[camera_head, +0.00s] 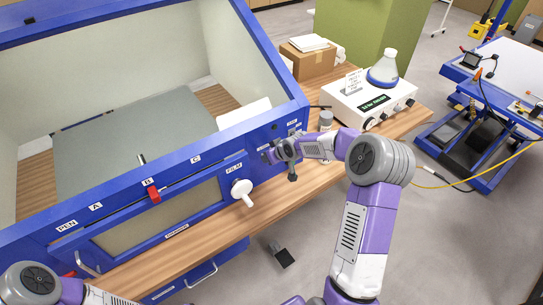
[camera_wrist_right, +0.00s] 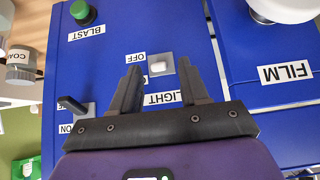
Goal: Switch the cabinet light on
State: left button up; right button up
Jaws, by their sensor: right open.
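The blue cabinet (camera_head: 120,200) has a sloped open front and a labelled front panel. My right gripper (camera_head: 272,156) is at the panel's right end. The switch is not discernible in the head view. My left arm shows at the lower left, its gripper out of view.
Near the light switch are a green BLAST button (camera_wrist_right: 83,13) and a dark lever switch (camera_wrist_right: 73,105). A white FILM knob (camera_head: 242,189) sticks out left of my right gripper. A white control box (camera_head: 362,102) bearing a flask (camera_head: 384,68) stands on the wooden bench.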

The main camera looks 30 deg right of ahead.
jog(key=v, duration=0.7)
dwell(0.4)
